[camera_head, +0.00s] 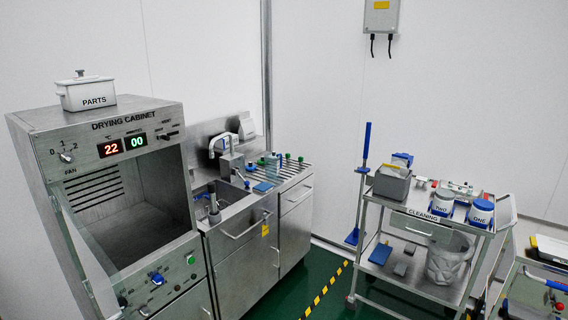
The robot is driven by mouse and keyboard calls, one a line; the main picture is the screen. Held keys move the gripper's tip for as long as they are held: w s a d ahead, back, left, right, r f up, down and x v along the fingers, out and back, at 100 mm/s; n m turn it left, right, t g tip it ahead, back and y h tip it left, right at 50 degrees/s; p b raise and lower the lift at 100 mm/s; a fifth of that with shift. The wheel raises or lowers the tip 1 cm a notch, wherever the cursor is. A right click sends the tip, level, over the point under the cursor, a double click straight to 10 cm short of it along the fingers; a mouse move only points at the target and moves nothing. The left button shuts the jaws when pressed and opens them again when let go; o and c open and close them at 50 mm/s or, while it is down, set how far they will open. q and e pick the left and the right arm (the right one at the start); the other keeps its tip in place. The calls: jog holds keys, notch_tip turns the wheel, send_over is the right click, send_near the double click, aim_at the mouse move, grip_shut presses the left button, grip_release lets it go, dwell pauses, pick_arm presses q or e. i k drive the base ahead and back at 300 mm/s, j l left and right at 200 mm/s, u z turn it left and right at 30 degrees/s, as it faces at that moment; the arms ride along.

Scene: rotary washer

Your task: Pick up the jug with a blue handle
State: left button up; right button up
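I cannot make out a jug with a blue handle for certain. A small pale object with blue parts (272,167) stands on the drainer beside the sink and is too small to identify. Neither of my grippers is in view.
The drying cabinet (117,120) stands at the left, with a white PARTS box (87,94) on top. Next to it is the steel sink unit (245,228). The cleaning trolley (414,231) is at the right. Green floor with a striped line (325,291) lies between them.

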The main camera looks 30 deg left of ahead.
aim_at(272, 161)
jog(key=i+u, duration=0.15)
jog(key=i, duration=0.65)
jog(key=i+l+u, duration=0.1)
jog(key=i, duration=0.7)
jog(key=i+j+u, duration=0.1)
jog(key=i+u, duration=0.6)
jog(key=i, duration=0.2)
jog(key=i+l+u, duration=0.15)
jog(key=i+u, duration=0.2)
jog(key=i, duration=0.1)
